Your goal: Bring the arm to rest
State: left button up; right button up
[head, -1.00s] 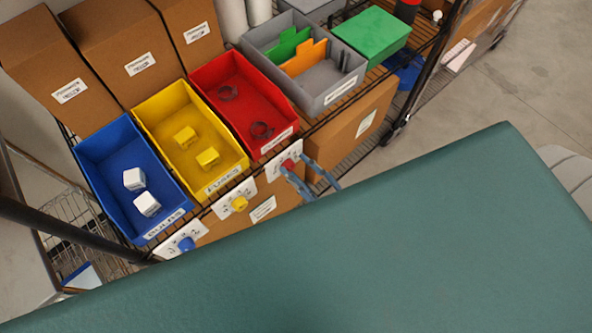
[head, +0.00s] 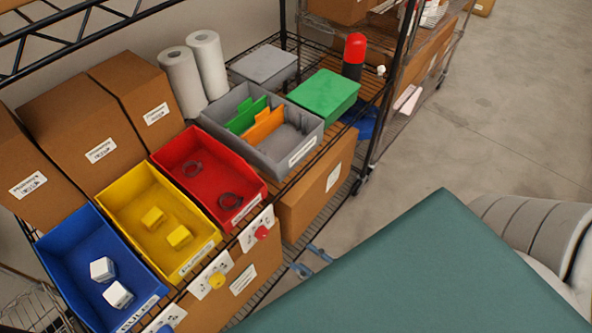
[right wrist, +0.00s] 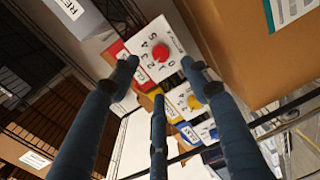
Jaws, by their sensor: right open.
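My right gripper (head: 310,262) is open and empty, with only its blue-grey fingertips showing in the head view. It is in front of the shelf, below and to the right of the red knob (head: 262,233), and apart from it. In the right wrist view my right gripper (right wrist: 160,75) has its fingers spread, and the red knob (right wrist: 160,53) on its white numbered plate shows beyond them. The rest of the right hand is hidden in the head view. My left gripper is not in view.
The wire shelf holds blue (head: 76,240), yellow (head: 128,201) and red (head: 183,158) bins, a grey divided bin (head: 297,158) and a green box (head: 324,94). A yellow knob (head: 217,281) and a blue knob (head: 166,328) sit below the bins. Floor at the right (head: 480,120) is clear.

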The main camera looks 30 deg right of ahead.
jog(key=shift+s+d, duration=0.1)
jog(key=shift+s, duration=0.1)
dwell(0.4)
jog(key=s+d+f+m+g+h, duration=0.15)
jog(key=f+m+g, duration=0.3)
jog(key=f, duration=0.75)
jog(key=s+f+m+g+h, duration=0.25)
jog(key=f+m, duration=0.35)
jog(key=f, duration=0.7)
jog(key=s+d+f+m+g+h, duration=0.1)
jog(key=s+f+m+g, duration=0.6)
jog(key=s+f, duration=0.7)
jog(key=shift+s+d+g, duration=0.55)
jog(key=shift+s+g, duration=0.15)
jog(key=shift+s, duration=0.35)
jog(key=shift+m, duration=0.25)
